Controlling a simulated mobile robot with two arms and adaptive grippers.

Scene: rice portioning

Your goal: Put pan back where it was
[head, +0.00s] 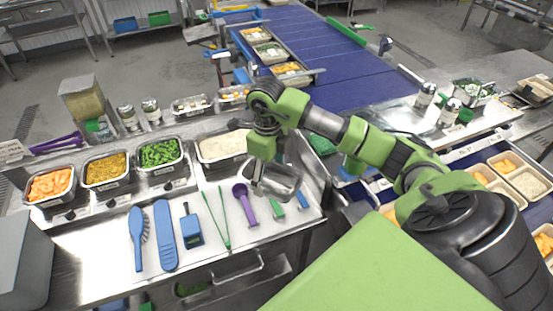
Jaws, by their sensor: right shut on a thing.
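A small metal pan (280,187) is held in my right gripper (262,170), over the right end of the steel counter (92,286). The gripper points down and its fingers are partly hidden against the pan, which sits at its near right side. I cannot tell whether the pan touches the counter. A rice-filled tray (223,147) is just left of the gripper. My left gripper is not in view.
Trays of orange food (50,184), yellow food (105,168) and green food (160,153) line the counter. In front lie a blue brush (137,238), green tongs (217,220) and a purple scoop (245,203). A blue conveyor (310,45) runs behind.

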